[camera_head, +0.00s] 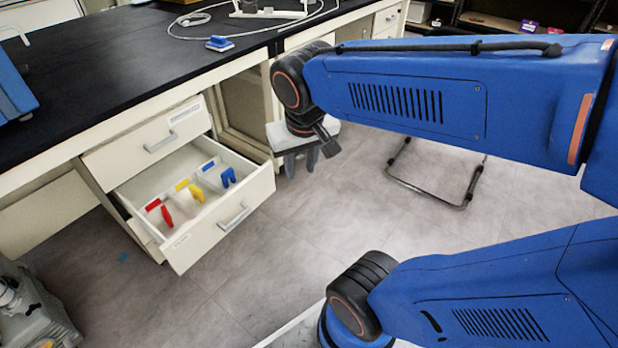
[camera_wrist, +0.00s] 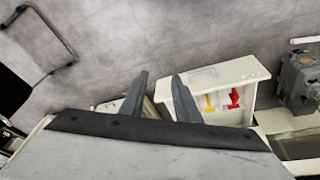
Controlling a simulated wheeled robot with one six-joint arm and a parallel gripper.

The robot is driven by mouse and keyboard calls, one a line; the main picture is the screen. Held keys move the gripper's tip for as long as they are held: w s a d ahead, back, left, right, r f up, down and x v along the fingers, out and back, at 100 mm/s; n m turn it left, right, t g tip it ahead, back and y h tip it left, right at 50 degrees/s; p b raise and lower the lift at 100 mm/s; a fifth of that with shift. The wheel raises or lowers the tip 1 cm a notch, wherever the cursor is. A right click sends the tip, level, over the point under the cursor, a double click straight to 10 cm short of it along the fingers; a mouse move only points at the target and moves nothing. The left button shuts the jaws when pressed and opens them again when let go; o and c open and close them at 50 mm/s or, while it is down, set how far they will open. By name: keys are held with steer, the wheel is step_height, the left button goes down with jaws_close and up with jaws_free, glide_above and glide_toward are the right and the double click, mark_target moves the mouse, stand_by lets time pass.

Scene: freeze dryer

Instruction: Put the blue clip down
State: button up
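The blue clip (camera_head: 228,177) is in the right part of the open drawer (camera_head: 232,219). It sits beside a blue label and touches no finger. My gripper (camera_head: 301,166) hangs with its fingers downward, to the right of the drawer and apart from it. In the wrist view, my gripper (camera_wrist: 160,75) has its two dark fingers spread, with nothing held between them. The drawer (camera_wrist: 212,73) shows beyond the right finger there; the blue clip cannot be made out in that view.
A yellow clip (camera_head: 196,192) and a red clip (camera_head: 167,216) lie in neighbouring compartments. The black bench top (camera_head: 110,70) above the drawer carries a blue-and-white object (camera_head: 219,43) and a white cable. A grey machine (camera_head: 40,315) stands at lower left. The floor before the drawer is clear.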

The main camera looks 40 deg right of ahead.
steer(key=s, duration=0.1)
steer(key=s+n+t, duration=0.1)
steer(key=s, duration=0.1)
steer(key=s+a+n+y, duration=0.1)
steer(key=shift+s+r+t, duration=0.15)
steer(key=shift+s+t, duration=0.15)
steer(key=shift+s, duration=0.1)
steer(key=shift+c, duration=0.5)
stand_by(0.6)
